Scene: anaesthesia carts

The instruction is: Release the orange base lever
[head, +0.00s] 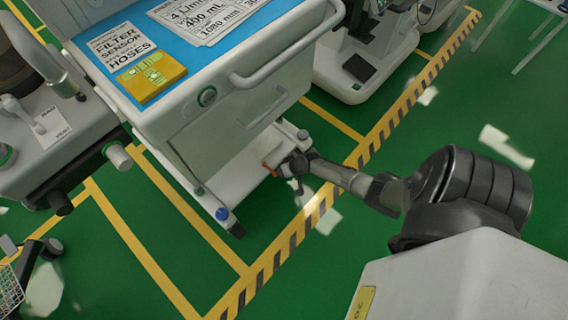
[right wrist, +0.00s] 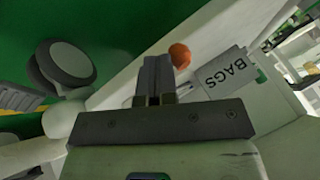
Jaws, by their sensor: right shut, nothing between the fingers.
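The orange base lever (head: 267,168) sticks out low on the front of the white cart's base in the head view. In the right wrist view its rounded orange end (right wrist: 180,56) shows just beyond and to the right of my fingertips. My right gripper (head: 290,170) reaches in low from the right, beside the lever. Its fingers (right wrist: 156,72) are shut together and hold nothing. Whether they touch the lever I cannot tell. My left gripper is not in view.
The cart's blue top (head: 225,45) carries label sheets and a yellow box (head: 151,75). A blue knob (head: 222,213) sits at the base's near corner. A caster wheel (right wrist: 66,66) and a BAGS label (right wrist: 225,72) show in the wrist view. Green floor (head: 350,250) lies open in front.

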